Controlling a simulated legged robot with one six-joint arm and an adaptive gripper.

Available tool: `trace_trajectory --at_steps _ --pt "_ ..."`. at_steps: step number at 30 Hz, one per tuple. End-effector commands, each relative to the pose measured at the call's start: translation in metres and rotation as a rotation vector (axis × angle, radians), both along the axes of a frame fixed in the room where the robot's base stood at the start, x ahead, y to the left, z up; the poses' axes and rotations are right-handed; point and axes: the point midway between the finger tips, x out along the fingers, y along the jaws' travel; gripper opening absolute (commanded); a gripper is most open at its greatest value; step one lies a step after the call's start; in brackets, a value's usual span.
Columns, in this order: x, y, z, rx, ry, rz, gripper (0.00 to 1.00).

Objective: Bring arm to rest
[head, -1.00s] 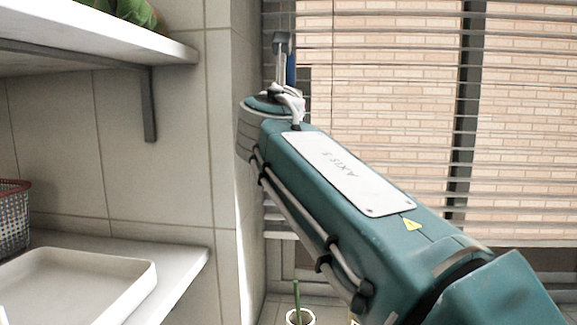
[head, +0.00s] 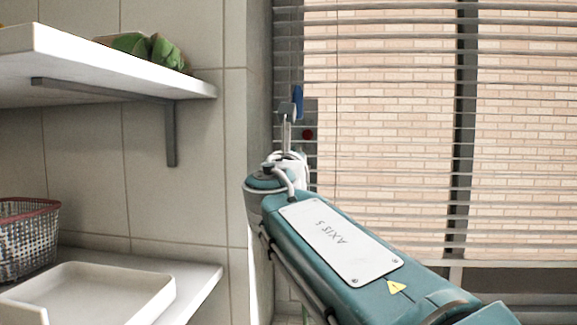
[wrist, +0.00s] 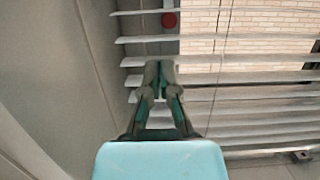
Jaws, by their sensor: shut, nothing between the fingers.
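My gripper (wrist: 159,68) points away from the wrist camera toward the window blinds, its two fingers together with nothing between them. In the head view my teal arm reaches from the lower right up toward the tiled wall corner beside the window. There the fingers are hard to make out behind the wrist parts. The gripper looks close to the blind slats (wrist: 250,107); I cannot tell whether it touches them.
A white shelf (head: 110,62) on a bracket holds green produce (head: 150,50) at upper left. Below it a counter carries a red-rimmed basket (head: 27,240) and a white tray (head: 95,295). A small red round thing (head: 308,134) shows beside the blinds (head: 385,150), also in the wrist view (wrist: 169,19).

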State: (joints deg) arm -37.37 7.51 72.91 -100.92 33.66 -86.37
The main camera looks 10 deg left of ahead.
Motion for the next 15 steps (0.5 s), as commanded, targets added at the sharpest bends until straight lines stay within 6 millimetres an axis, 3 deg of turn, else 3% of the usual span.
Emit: trace_trajectory --at_steps 9,15 --pt "-0.05 -0.005 -0.011 0.002 -0.001 0.003 0.0" --pt "-0.066 -0.006 -0.016 0.004 0.002 0.0 0.0"
